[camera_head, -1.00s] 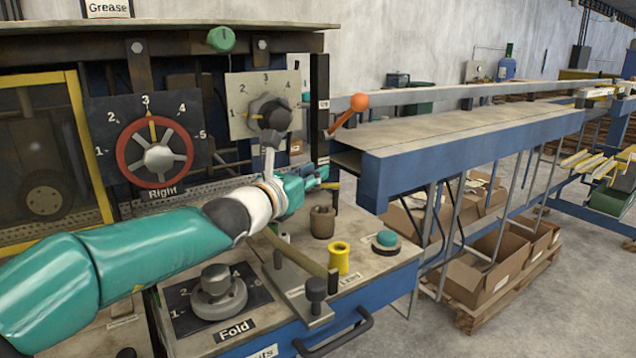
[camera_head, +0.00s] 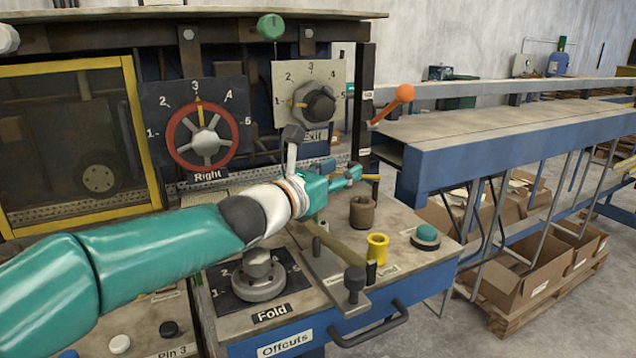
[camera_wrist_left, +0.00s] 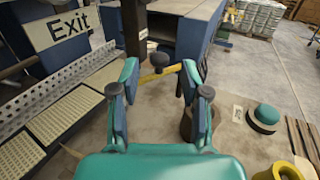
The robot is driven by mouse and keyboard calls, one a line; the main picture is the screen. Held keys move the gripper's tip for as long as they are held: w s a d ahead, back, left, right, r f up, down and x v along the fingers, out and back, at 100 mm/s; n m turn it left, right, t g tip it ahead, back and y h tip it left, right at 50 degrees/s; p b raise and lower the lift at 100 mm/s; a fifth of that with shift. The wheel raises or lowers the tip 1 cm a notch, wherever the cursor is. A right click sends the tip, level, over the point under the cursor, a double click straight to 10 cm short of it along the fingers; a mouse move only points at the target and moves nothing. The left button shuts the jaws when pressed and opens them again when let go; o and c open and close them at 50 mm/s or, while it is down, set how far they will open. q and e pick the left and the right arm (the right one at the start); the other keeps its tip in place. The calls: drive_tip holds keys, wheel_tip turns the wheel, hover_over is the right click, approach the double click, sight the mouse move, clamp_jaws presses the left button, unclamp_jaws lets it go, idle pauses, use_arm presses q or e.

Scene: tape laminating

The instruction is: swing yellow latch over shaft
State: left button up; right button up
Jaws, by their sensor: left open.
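The yellow latch (camera_wrist_left: 163,74) is a flat bar with a dark round knob (camera_wrist_left: 159,60) on it, in the upper middle of the left wrist view. In the head view a small part of the latch (camera_head: 372,177) shows just past the fingertips. My left gripper (camera_head: 350,173) is teal and reaches over the right part of the bench. In the left wrist view its fingers (camera_wrist_left: 160,80) are apart, with the latch and knob seen between and beyond them; I cannot tell whether they touch. I cannot make out the shaft for sure. My right gripper is not in view.
A brown pot (camera_head: 362,213), a yellow spool-like cup (camera_head: 377,248) and a green button (camera_head: 426,236) stand on the bench near the gripper. An orange-knobbed lever (camera_head: 404,93) sticks out at the right post. A blue-framed conveyor table (camera_head: 500,140) extends to the right.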

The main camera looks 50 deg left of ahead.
use_arm(q)
drive_tip(key=s, duration=0.2)
drive_tip(key=s+d, duration=0.1)
drive_tip(key=s, duration=0.4)
drive_tip(key=shift+d, duration=0.25)
